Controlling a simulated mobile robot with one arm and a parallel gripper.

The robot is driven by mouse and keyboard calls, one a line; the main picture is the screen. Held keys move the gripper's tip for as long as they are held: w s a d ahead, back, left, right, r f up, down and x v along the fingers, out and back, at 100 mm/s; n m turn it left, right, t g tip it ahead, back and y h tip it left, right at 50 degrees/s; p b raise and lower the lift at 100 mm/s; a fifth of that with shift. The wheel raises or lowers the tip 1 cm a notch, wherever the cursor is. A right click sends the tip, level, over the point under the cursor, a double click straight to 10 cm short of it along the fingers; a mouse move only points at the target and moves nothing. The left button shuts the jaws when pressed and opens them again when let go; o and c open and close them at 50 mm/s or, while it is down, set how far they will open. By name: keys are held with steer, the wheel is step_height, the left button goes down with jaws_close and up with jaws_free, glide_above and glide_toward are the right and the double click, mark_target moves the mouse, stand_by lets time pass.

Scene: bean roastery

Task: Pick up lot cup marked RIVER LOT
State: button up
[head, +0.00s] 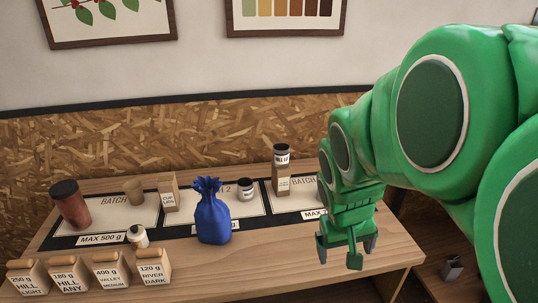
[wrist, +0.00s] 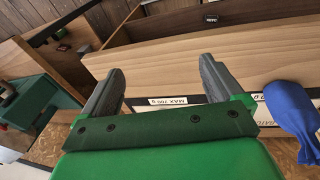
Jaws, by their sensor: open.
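Several small cups stand on the table, and I cannot read RIVER LOT on any of them. A white cup with a dark lid (head: 246,189) stands on the middle batch mat. Another white cup (head: 138,236) stands near the front left. A cup marked HILL (head: 282,154) sits on top of a tall brown box (head: 282,181) on the right mat. My gripper (head: 347,250) is open and empty, over the table's right front part, to the right of the cups. In the wrist view my gripper (wrist: 160,70) shows both fingers apart with nothing between them.
A red-brown jar (head: 70,204), a brown cup (head: 135,192) and a small bag (head: 169,193) are at left. Several wood-topped blocks (head: 154,272) line the front edge. A grey container (head: 452,267) is low at right.

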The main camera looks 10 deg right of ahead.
steer(key=w+d+f+t, duration=0.15)
steer(key=w+d, duration=0.25)
steer(key=w, duration=0.4)
steer(key=w+d+n+t+h, duration=0.1)
steer(key=w+d+t, duration=0.2)
steer(key=w+d, duration=0.35)
steer(key=w+d+f+t, duration=0.1)
steer(key=w+d+t, duration=0.15)
steer(key=w, duration=0.65)
steer(key=shift+w+d+f+n+t+y, duration=0.2)
steer(key=shift+w+f+n+t+y, duration=0.5)
steer(key=shift+w+f+y, duration=0.9)
steer(key=shift+w+d+f+n+t+y, duration=0.25)
steer(key=shift+w+f+n+t+y, duration=0.55)
steer(key=shift+w+f, duration=1.4)
steer(key=shift+w+d+f+n+t+y, duration=0.2)
steer(key=shift+w+f+n+t+y, duration=0.3)
steer(key=shift+w+f+y, duration=1.4)
steer(key=shift+w+a+h, duration=0.2)
steer(key=shift+w, duration=0.55)
steer(key=shift+w+a+h, duration=0.2)
steer(key=shift+w, duration=0.5)
steer(key=shift+d+x, duration=0.2)
steer(key=shift+x, duration=2.5)
steer(key=shift+f, duration=0.1)
steer(key=shift+c, duration=0.2)
